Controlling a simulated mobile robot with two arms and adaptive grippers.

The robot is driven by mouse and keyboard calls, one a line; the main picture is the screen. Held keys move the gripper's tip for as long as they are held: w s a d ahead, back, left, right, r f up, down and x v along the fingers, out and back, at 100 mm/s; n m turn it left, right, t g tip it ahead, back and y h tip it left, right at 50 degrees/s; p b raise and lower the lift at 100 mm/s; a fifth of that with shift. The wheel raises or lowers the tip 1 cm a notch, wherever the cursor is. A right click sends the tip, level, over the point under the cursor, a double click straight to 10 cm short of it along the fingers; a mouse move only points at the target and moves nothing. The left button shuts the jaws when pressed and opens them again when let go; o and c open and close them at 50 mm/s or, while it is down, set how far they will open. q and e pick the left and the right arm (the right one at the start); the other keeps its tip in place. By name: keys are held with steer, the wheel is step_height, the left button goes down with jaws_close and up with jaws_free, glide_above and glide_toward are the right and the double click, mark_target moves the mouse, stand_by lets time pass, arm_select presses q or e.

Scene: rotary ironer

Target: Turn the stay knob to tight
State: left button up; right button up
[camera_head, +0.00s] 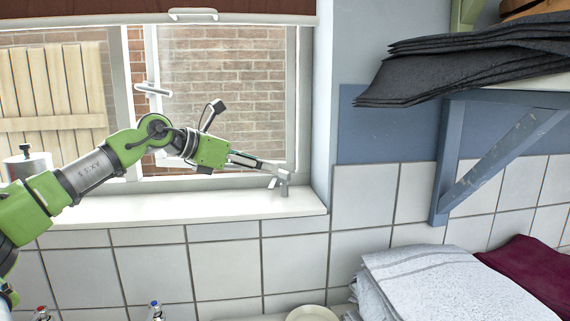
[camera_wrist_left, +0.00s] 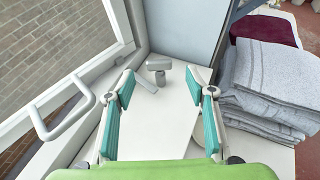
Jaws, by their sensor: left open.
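The stay knob, a small grey T-shaped knob (camera_head: 281,183), stands at the right end of the white window sill, close to the window frame. It also shows in the left wrist view (camera_wrist_left: 158,66), upright, with a short grey piece beside its foot. My left gripper (camera_head: 260,164) reaches in from the left above the sill, with its tips close to the knob. In the left wrist view its two teal-padded fingers (camera_wrist_left: 158,84) are spread apart and empty, with the knob seen beyond and between the tips. I cannot tell whether a finger touches it. My right gripper is not in view.
The window sash has a white handle (camera_wrist_left: 62,112) left of my gripper. The wall at the sill's right end is close to the knob. Folded grey towels (camera_head: 440,285) lie lower right, and a blue bracket (camera_head: 447,165) holds a shelf of dark cloths (camera_head: 470,65). The sill (camera_head: 170,208) is mostly clear.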

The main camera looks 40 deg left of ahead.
mark_target(283, 170)
arm_select(q)
steer(key=p+x, duration=0.5)
steer(key=x, duration=0.2)
steer(key=shift+r+p, duration=0.1)
steer(key=shift+p, duration=0.3)
steer(key=shift+w+f, duration=0.3)
steer(key=shift+w, duration=0.25)
steer(key=shift+w+f+p, duration=0.1)
steer(key=shift+f+p, duration=0.05)
steer(key=shift+p, duration=0.15)
steer(key=c, duration=1)
steer(key=shift+c, duration=0.6)
